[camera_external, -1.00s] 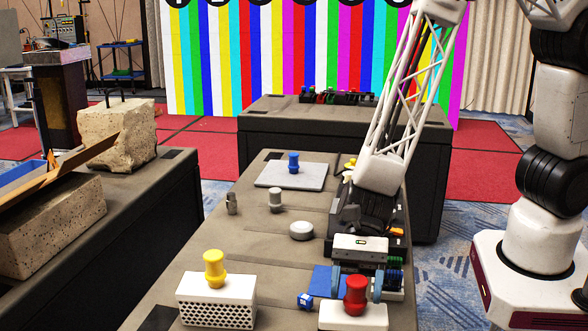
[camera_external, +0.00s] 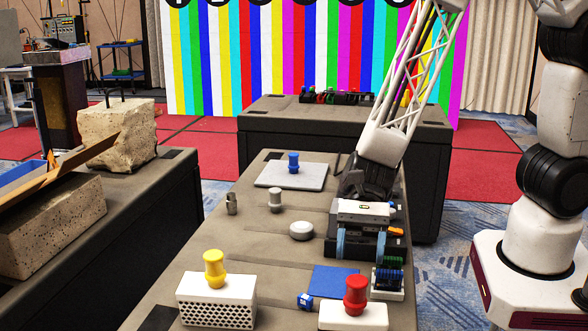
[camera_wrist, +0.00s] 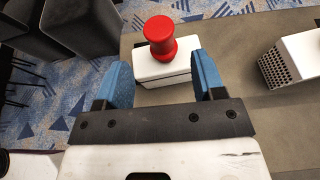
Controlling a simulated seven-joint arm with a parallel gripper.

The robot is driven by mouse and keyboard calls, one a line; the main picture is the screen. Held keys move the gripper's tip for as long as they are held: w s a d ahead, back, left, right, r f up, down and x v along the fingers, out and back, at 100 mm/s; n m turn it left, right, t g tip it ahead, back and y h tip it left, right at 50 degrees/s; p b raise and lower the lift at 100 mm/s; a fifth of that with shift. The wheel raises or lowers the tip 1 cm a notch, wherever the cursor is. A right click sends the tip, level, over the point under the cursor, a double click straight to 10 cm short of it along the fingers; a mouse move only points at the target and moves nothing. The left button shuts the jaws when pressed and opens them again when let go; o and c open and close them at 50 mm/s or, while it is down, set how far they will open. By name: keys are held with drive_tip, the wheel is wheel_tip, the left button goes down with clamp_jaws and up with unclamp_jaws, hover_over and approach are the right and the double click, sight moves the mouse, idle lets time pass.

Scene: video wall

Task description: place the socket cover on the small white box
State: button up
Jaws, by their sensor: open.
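The small white box (camera_external: 353,316) stands at the near right of the table with a red knob-shaped piece (camera_external: 356,294) upright on top. I cannot tell for certain which piece is the socket cover. The red piece is one candidate, and a white round disc (camera_external: 301,230) lying flat mid-table is another. My gripper (camera_external: 361,248) is open and empty, above the table and behind the red piece. In the wrist view, the blue fingers of my gripper (camera_wrist: 163,78) are wide apart, and the box (camera_wrist: 163,72) and red piece (camera_wrist: 160,36) lie beyond them.
A perforated white box (camera_external: 216,300) with a yellow knob (camera_external: 214,268) stands at left. A blue mat (camera_external: 334,282), blue cap (camera_external: 305,300) and connector rack (camera_external: 388,283) are near the red piece. A grey plate (camera_external: 270,180) with a blue knob (camera_external: 293,163) lies farther back.

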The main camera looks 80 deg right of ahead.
drive_tip(key=shift+v, duration=2.15)
drive_tip(key=s+d+r+n+t+h, duration=0.1)
drive_tip(key=s+d+r+n+h, duration=0.5)
drive_tip(key=d+r, duration=0.6)
drive_tip(key=s+d+r+n+t+h, duration=0.1)
drive_tip(key=s+d+r+n+h, duration=0.6)
drive_tip(key=s+d+r+n, duration=0.4)
drive_tip(key=d, duration=0.5)
drive_tip(key=shift+s+d+r+n+t+h, duration=0.15)
drive_tip(key=shift+s+r+n+t+h, duration=0.15)
drive_tip(key=shift+r+n, duration=0.1)
